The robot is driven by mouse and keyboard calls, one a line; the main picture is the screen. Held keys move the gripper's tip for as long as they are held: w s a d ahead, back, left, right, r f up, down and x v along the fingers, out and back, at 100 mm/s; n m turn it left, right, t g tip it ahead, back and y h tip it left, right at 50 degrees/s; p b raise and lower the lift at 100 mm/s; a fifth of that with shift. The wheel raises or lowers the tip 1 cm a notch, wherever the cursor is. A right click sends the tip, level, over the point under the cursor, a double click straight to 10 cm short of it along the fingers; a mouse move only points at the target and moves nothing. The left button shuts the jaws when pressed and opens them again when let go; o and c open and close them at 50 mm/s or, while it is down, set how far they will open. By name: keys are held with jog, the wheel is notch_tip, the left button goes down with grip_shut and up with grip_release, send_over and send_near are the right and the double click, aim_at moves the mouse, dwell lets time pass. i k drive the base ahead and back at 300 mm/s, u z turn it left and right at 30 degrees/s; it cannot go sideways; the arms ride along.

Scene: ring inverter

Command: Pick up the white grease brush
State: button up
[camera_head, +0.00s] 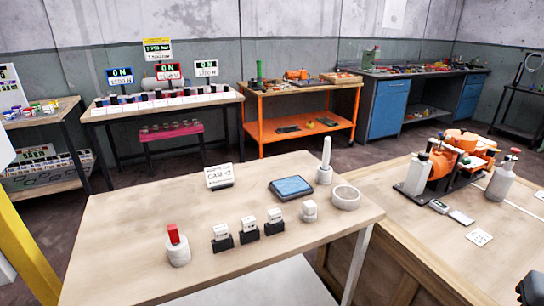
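A white upright stick-like handle standing in a round white base (325,162) is at the back right of the near wooden table (130,225). It looks like the white grease brush, but its bristles cannot be made out. It stands upright, behind a white ring (345,198) and beside a dark tablet with a blue screen (290,187).
Small white blocks in black holders (247,231), a red-topped white pot (177,248) and a sign (219,177) stand on the near table. An orange machine (455,158) and a white bottle (500,180) are on the right bench. Grey floor lies behind the table.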

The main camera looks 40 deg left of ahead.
aim_at(328, 141)
jog(key=u, duration=0.9)
jog(key=i, duration=0.85)
jog(key=u, duration=0.75)
